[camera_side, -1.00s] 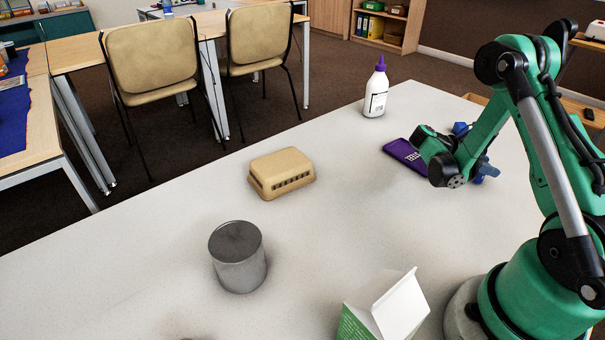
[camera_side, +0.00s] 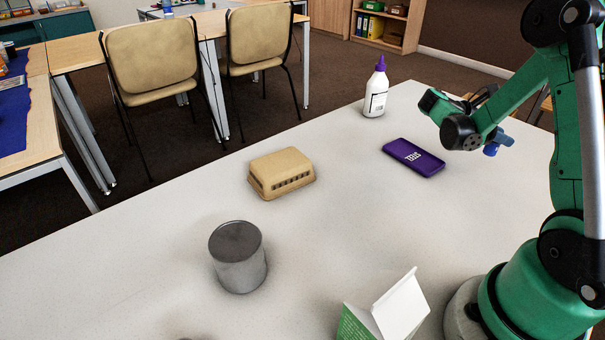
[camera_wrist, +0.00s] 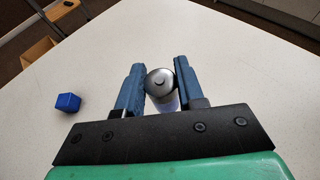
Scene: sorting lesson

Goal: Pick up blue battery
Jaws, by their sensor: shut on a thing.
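My gripper (camera_wrist: 160,85) is shut on the blue battery (camera_wrist: 161,82). In the wrist view the battery's silver end faces the camera between the two blue fingers, and much of its body is hidden. In the side view my gripper is raised above the table at the right, and the battery (camera_side: 491,149) shows as a small blue end below the wrist, clear of the tabletop.
A blue cube (camera_wrist: 68,102) lies on the table in the wrist view. A purple chocolate bar (camera_side: 413,157), a white glue bottle (camera_side: 376,92), a tan egg carton (camera_side: 281,173), a grey can (camera_side: 238,258) and a white-green carton (camera_side: 385,310) stand on the table (camera_side: 130,260). The middle is clear.

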